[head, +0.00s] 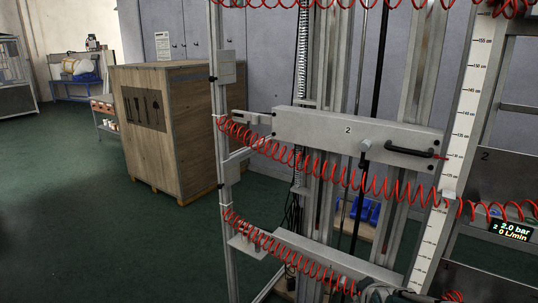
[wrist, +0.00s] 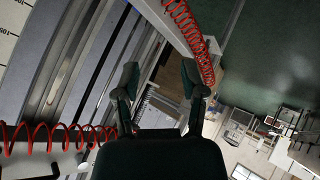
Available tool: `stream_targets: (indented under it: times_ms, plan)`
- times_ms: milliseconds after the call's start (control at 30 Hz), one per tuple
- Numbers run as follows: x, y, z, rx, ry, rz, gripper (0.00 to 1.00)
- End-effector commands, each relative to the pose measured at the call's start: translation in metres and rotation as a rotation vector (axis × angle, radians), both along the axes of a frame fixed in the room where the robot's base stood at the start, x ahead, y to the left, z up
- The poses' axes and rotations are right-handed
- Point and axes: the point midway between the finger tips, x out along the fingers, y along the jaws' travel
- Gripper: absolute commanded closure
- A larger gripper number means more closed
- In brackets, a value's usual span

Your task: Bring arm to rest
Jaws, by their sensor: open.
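My gripper (wrist: 160,85) shows in the wrist view, with its two dark fingers spread apart and nothing between them. It is open. The wrist view is strongly rotated, and beyond the fingers are metal frame rails and red coiled hoses (wrist: 190,35).
Red coiled hoses (head: 300,164) hang across the frame at several heights. A scale ruler (head: 465,95) and a display reading 2.0 bar (head: 512,230) are at right. A wooden crate (head: 165,130) stands at left. The green floor (head: 75,210) is clear in the left foreground.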

Motion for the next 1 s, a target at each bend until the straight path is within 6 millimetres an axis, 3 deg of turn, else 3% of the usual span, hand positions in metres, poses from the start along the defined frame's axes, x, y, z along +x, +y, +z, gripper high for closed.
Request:
stream_targets:
  times_ms: [33, 300, 600, 733, 1000]
  plan:
    - [-0.011, 0.007, 0.013, 0.036, 0.012, -0.023, 0.46]
    - [-0.085, 0.037, 0.055, 0.244, 0.138, -0.186, 0.46]
    - [-0.17, 0.06, 0.079, 0.412, 0.273, -0.353, 0.46]
    - [-0.184, 0.063, 0.081, 0.434, 0.299, -0.382, 0.46]
    - [-0.185, 0.063, 0.081, 0.437, 0.303, -0.386, 0.46]
